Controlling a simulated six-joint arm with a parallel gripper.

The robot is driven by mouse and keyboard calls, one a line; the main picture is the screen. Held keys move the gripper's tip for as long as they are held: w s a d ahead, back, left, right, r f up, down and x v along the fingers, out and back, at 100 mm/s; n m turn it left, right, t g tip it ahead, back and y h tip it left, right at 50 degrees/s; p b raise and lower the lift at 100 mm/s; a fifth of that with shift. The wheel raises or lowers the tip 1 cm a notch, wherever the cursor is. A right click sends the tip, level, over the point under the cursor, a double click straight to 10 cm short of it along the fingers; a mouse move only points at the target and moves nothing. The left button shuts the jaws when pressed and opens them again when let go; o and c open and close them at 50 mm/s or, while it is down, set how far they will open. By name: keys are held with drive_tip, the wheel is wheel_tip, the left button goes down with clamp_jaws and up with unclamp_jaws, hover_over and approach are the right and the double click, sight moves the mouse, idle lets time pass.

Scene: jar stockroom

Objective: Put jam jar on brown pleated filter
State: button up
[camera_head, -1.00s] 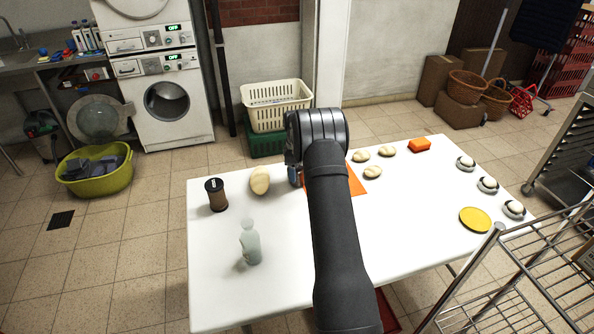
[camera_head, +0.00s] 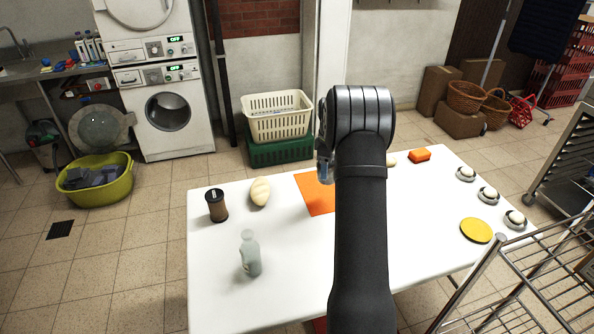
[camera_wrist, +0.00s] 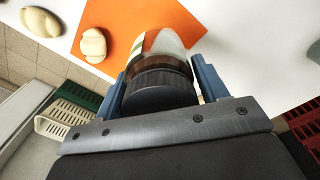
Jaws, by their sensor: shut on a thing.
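My gripper (camera_wrist: 159,72) is shut on a jar with a ribbed dark lid (camera_wrist: 160,92) and a glass body (camera_wrist: 158,44), apparently the jam jar. The lid faces the wrist camera, and a blue finger presses each side. In the wrist view the jar is in front of the orange sheet (camera_wrist: 118,22); its height above it is unclear. In the head view my wrist hides most of the gripper (camera_head: 326,168). A brown cylinder with a dark top (camera_head: 216,206), likely the brown pleated filter, stands upright at the table's left; its pleats are too small to make out.
A pale loaf-like thing (camera_head: 260,191) is beside the brown cylinder, and a greyish glass bottle (camera_head: 250,254) stands nearer. The orange sheet (camera_head: 316,195) lies mid-table. An orange block (camera_head: 419,155), several small saucers and a yellow disc (camera_head: 476,230) are at right.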

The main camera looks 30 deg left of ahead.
drive_tip(key=shift+d+r, duration=0.15)
drive_tip(key=shift+r, duration=0.2)
drive_tip(key=s+a+r+n, duration=0.1)
drive_tip(key=s+a+r, duration=0.4)
drive_tip(key=s+a, duration=0.4)
drive_tip(key=s+a+r+n, duration=0.1)
drive_tip(key=s+a+r, duration=0.5)
drive_tip(key=s+a, duration=0.4)
hover_over(215, 194)
drive_tip(key=shift+g+y, duration=0.3)
drive_tip(key=shift+f, duration=5.65)
drive_tip(key=o, duration=1.5)
drive_tip(key=shift+s+f, duration=0.1)
drive_tip(key=shift+f, duration=0.1)
drive_tip(key=shift+c, duration=0.2)
